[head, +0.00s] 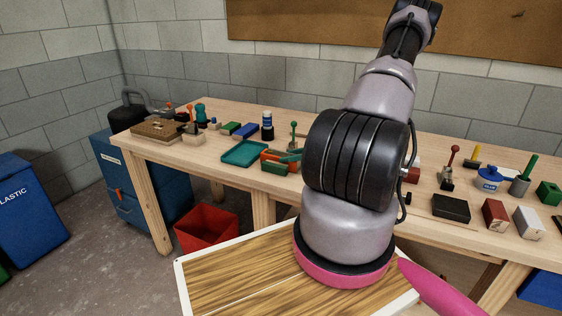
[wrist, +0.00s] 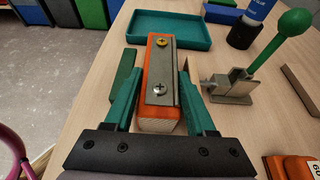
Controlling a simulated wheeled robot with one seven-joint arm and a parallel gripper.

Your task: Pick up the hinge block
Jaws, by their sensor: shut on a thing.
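The hinge block (wrist: 148,112) is an orange block with a grey metal plate on top, held by one brass-coloured screw and one silver screw. In the wrist view it lies between the two teal fingers of my gripper (wrist: 160,82), which is shut on its sides. In the head view only part of the orange block (head: 268,155) shows, beside the teal fingers (head: 289,157); my arm hides much of the area to its right. I cannot tell whether the block touches the bench or is slightly above it.
A teal tray (wrist: 170,28) lies just beyond the block. A green block (wrist: 121,72) is close on the left. A metal clamp with a green knob (wrist: 296,22) stands close on the right, with a bottle (wrist: 246,30) behind. Several items crowd the wooden bench (head: 190,152).

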